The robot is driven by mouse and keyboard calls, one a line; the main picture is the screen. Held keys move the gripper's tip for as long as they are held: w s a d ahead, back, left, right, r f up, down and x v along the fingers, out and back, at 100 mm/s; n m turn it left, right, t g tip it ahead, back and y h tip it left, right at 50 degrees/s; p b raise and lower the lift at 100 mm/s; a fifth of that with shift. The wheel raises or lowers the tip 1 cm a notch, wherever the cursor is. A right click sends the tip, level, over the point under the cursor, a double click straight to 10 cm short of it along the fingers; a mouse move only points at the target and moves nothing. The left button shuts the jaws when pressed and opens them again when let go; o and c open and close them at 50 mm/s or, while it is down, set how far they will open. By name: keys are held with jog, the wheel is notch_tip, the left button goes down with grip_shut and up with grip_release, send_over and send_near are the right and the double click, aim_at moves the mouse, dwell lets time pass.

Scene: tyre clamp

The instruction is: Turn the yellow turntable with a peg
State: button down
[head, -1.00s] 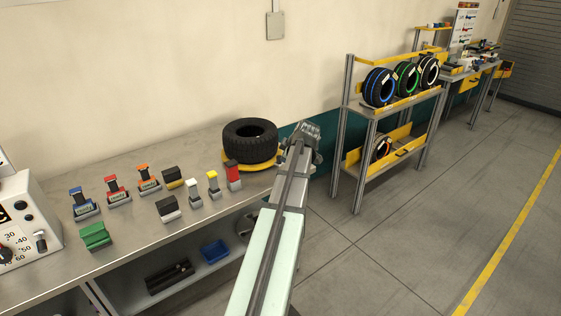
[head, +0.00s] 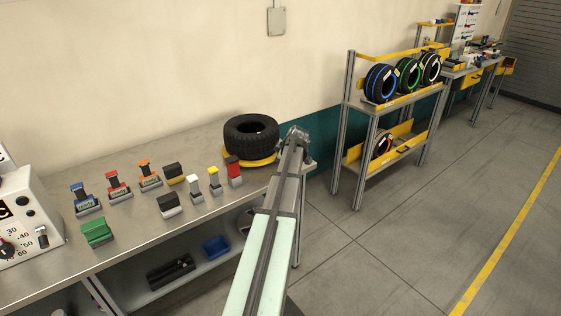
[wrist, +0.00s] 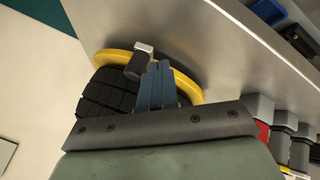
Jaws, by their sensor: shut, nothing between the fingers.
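The yellow turntable (head: 240,162) sits at the right end of the metal workbench with a black tyre (head: 250,136) lying on it. In the wrist view the turntable's yellow rim (wrist: 186,86) curves around the tyre (wrist: 100,97). A dark peg with a pale grey end (wrist: 135,67) stands at the rim. My gripper (wrist: 160,66) is shut and empty, its blue-grey fingers close beside the peg on its right; I cannot tell whether they touch. In the head view my gripper is at the arm's far end, by the turntable's right side, with its fingers hidden.
Several coloured clamp-like blocks stand on the bench (head: 130,168) left of the turntable, the red-topped one (head: 234,171) closest to it. A blue bin (head: 216,247) is on the lower shelf. A tyre rack (head: 365,118) stands to the right, with open floor before it.

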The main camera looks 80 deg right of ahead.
jog(key=shift+d, duration=0.45)
jog(key=shift+s, duration=0.1)
jog(key=shift+s+d+n+t+y, duration=0.2)
jog(key=shift+s+d+n, duration=0.2)
jog(key=shift+d, duration=0.25)
jog(key=shift+s+d+n+t+y, duration=0.2)
jog(key=shift+s+d+n, duration=0.2)
jog(key=shift+d, duration=0.2)
jog(key=shift+s+d+n+t+y, duration=0.25)
jog(key=shift+d+n, duration=0.2)
jog(key=shift+d, duration=0.25)
jog(key=shift+s+d+n+t+y, duration=0.2)
jog(key=shift+s+d+n, duration=0.1)
jog(key=shift+d+n, duration=0.3)
jog(key=shift+s+d+n+t+y, duration=0.15)
jog(key=shift+s+d+n+y, duration=0.15)
jog(key=shift+d, duration=0.5)
jog(key=shift+s+d, duration=0.2)
jog(key=shift+d, duration=0.95)
jog(key=a, duration=0.1)
jog(key=s+a, duration=0.1)
jog(key=a, duration=0.1)
jog(key=shift+s+a, duration=0.15)
jog(key=shift+s, duration=0.2)
jog(key=v, duration=1)
jog(key=shift+s+d, duration=0.3)
